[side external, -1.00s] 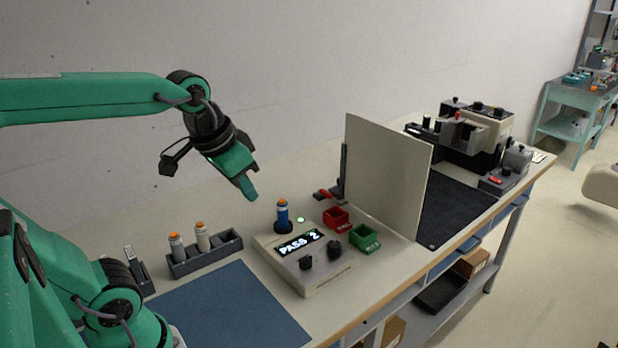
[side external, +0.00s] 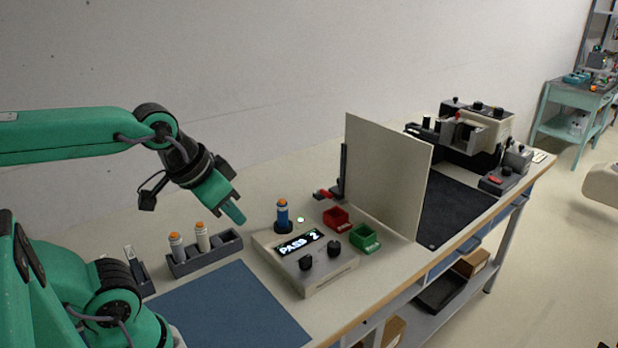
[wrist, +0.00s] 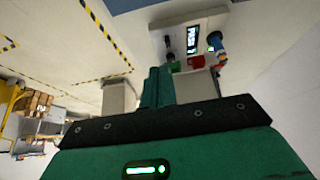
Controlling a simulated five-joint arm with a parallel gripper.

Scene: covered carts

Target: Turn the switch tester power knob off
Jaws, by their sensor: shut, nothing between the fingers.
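The switch tester (side external: 308,290) is a cream box on the bench in the side view. Its display (side external: 300,242) is lit and reads "PASS 2". Two black knobs are on its top, a left one (side external: 306,263) and a right one (side external: 334,249); I cannot tell which is the power knob. A blue, orange-capped switch (side external: 282,212) stands upright in the tester's socket. My gripper (side external: 237,217) is shut and empty, above the bench to the left of the tester and apart from it. The tester also shows at the top of the wrist view (wrist: 217,16), beyond my gripper's fingers (wrist: 157,86).
A red bin (side external: 336,218) and a green bin (side external: 364,239) sit behind the tester. A tall panel (side external: 385,180) stands beyond them. A grey rack (side external: 208,260) holds two orange-capped cylinders. A blue mat (side external: 235,308) lies clear in front.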

